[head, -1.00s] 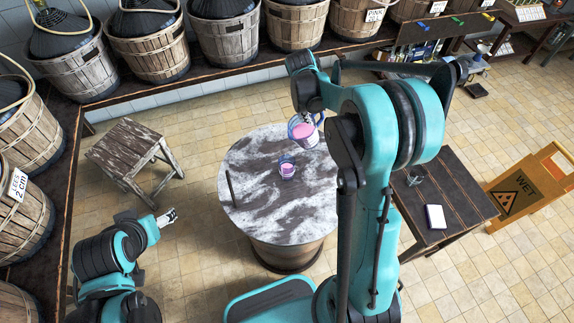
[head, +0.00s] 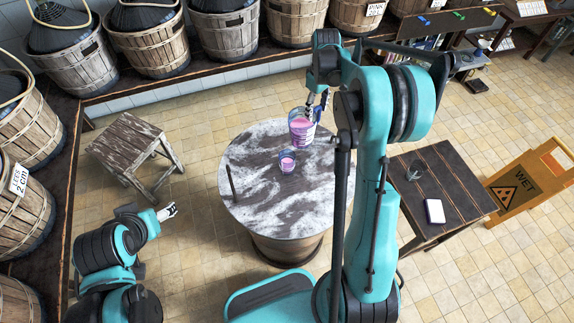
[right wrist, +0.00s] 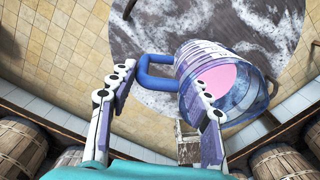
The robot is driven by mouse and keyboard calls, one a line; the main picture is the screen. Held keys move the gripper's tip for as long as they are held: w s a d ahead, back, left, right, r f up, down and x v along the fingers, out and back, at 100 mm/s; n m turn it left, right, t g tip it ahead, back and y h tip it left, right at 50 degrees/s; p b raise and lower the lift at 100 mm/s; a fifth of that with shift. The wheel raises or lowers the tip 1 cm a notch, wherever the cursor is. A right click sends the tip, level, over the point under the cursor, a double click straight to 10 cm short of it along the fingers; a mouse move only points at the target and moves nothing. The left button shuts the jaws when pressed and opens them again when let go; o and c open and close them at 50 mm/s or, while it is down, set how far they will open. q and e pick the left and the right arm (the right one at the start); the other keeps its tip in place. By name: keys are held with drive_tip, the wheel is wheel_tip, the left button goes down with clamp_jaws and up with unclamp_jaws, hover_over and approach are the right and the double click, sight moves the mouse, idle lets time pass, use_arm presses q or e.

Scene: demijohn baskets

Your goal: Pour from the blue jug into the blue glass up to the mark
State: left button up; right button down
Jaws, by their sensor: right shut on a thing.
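The blue jug (head: 302,131) is see-through, with pink liquid inside. It is above the far right part of the round table and looks near upright in the head view. My right gripper (head: 318,104) is shut on its blue handle (right wrist: 148,72); the jug (right wrist: 250,105) fills much of the right wrist view. The small blue glass (head: 288,162) stands on the table, below and left of the jug, with pink liquid in it. Its mark is too small to make out. My left gripper (head: 167,212) is low at the left, away from both; its jaws are too small to judge.
A stool (head: 128,146) stands left. A dark side table (head: 450,184) with a clear glass and a white-faced item stands right, beside a yellow wet-floor sign (head: 517,187).

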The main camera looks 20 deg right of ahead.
drive_tip(key=shift+s+a+r, duration=0.1)
drive_tip(key=shift+s+r, duration=0.15)
drive_tip(key=shift+s, duration=0.05)
use_arm(q)
drive_tip(key=shift+r+p, duration=0.9)
drive_tip(key=shift+p, duration=0.05)
use_arm(e)
drive_tip(key=s, duration=0.1)
drive_tip(key=s+a+r, duration=0.1)
drive_tip(key=s+r, duration=0.1)
drive_tip(key=s, duration=0.1)
drive_tip(key=shift+a+r, duration=0.25)
drive_tip(key=shift+a, duration=0.1)
